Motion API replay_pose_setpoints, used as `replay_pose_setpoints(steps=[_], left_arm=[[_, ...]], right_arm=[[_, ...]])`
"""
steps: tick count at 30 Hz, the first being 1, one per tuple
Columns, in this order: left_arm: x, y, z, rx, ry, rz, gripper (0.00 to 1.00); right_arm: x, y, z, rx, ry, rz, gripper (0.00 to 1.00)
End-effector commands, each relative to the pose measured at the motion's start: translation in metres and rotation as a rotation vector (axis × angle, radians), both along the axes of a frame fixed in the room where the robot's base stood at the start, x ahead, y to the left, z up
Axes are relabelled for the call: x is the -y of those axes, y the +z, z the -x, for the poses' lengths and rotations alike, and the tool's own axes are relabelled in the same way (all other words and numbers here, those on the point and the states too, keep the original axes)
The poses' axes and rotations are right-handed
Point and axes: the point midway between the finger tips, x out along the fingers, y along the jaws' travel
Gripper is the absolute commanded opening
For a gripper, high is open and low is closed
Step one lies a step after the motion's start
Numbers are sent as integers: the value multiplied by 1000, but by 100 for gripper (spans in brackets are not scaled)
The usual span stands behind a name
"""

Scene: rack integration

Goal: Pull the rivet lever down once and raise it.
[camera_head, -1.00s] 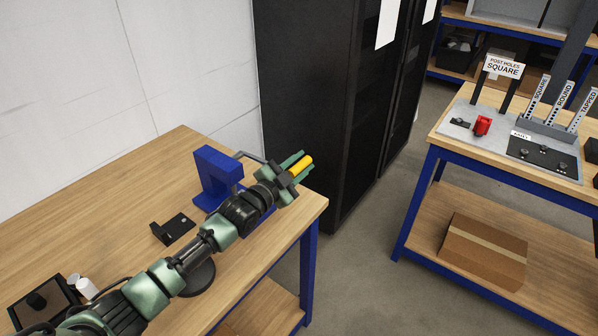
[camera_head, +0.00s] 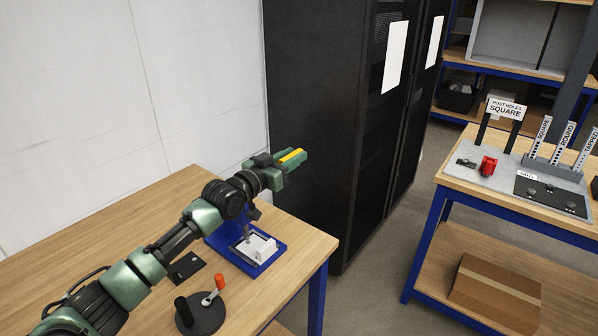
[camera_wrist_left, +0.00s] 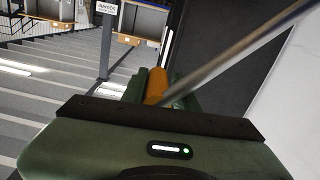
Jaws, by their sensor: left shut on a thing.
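My left gripper (camera_head: 288,160) is shut on the yellow-orange grip of the rivet lever (camera_head: 292,156), above the far right end of the wooden table. The grip also shows between the fingers in the left wrist view (camera_wrist_left: 155,85), where the lever's thin metal rod (camera_wrist_left: 235,55) runs to the upper right. The blue rivet press (camera_head: 284,250) stands on the table below, with a white block (camera_head: 263,248) on its base. My arm hides most of the press's upright frame. My right gripper is not in view.
A black round stand (camera_head: 205,318) with a red-tipped tool (camera_head: 220,282) and a small black plate (camera_head: 186,267) are on the near table (camera_head: 150,210). A black cabinet (camera_head: 318,110) stands behind the press. Another bench (camera_head: 470,190) is at right, across a gap of floor.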

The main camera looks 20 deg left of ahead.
Motion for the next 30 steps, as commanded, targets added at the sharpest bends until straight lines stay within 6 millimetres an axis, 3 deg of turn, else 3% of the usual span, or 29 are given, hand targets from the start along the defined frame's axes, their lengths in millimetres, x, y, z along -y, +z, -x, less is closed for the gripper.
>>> replay_pose_setpoints(steps=[9, 25, 26, 27, 30], left_arm=[[-12, 12, -4, -38, 0, 114, 0], [-14, 13, -5, -48, 0, 134, 0], [-14, 13, -5, -49, 0, 133, 35], [-14, 13, -5, -49, 0, 133, 45], [-14, 13, -5, -48, 0, 132, 45]], right_arm=[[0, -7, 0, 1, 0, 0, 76], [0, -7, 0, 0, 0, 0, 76], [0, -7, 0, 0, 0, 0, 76], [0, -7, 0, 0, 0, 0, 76], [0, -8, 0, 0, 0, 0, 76]])
